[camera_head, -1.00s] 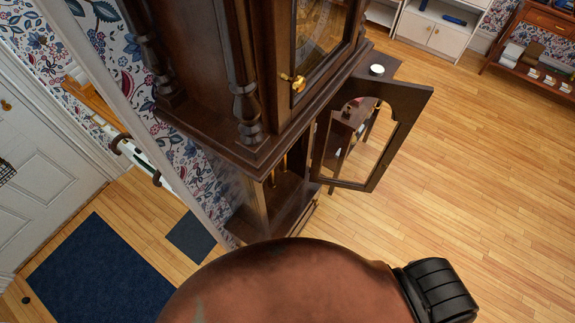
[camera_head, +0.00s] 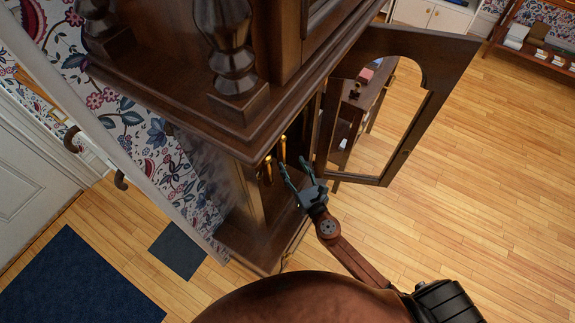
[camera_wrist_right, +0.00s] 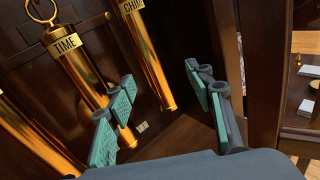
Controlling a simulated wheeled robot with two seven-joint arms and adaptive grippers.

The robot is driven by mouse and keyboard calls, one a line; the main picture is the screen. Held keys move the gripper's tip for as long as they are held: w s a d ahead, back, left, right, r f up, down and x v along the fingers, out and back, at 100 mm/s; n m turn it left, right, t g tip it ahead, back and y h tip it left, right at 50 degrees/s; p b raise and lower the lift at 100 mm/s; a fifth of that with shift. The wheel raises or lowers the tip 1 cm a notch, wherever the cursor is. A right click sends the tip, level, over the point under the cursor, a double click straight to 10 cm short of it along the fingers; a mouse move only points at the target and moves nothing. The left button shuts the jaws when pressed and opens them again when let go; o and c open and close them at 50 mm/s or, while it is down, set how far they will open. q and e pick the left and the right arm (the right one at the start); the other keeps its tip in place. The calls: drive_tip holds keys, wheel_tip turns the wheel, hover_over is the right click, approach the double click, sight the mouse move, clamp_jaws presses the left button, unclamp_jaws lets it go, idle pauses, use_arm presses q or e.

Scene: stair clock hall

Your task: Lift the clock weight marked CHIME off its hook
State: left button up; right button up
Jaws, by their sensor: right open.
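The CHIME weight (camera_wrist_right: 150,60) is a brass cylinder hanging in the dark wooden clock case (camera_head: 190,115). Its label is cut by the top edge of the wrist view, and its top and hook are out of frame. My right gripper (camera_wrist_right: 160,80) is open and empty, with the CHIME weight showing between its fingers and beyond them. In the head view the right gripper (camera_head: 292,165) is at the case opening, beside two brass weights (camera_head: 267,171) whose labels I cannot read. My left gripper is not in view.
The TIME weight (camera_wrist_right: 82,75), with a ring on top, hangs left of CHIME, close behind the left finger. Another brass weight (camera_wrist_right: 30,130) is at far left. The glazed case door (camera_head: 440,90) stands open on the right. Wooden floor (camera_head: 470,200) is clear beyond it.

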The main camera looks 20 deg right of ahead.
sight(284, 152)
drive_tip(key=shift+w+a+r+n+t, duration=0.15)
drive_tip(key=shift+a+r+n, duration=0.15)
drive_tip(key=shift+r, duration=0.2)
drive_tip(key=shift+w+a+r+n+t, duration=0.15)
drive_tip(key=shift+a+r+n, duration=0.15)
drive_tip(key=shift+r, duration=0.15)
drive_tip(key=w, duration=0.5)
drive_tip(key=shift+w+a, duration=0.15)
drive_tip(key=shift+w, duration=0.95)
clamp_jaws()
drive_tip(key=c, duration=0.7)
unclamp_jaws()
drive_tip(key=shift+r, duration=0.35)
drive_tip(key=shift+f, duration=0.3)
clamp_jaws()
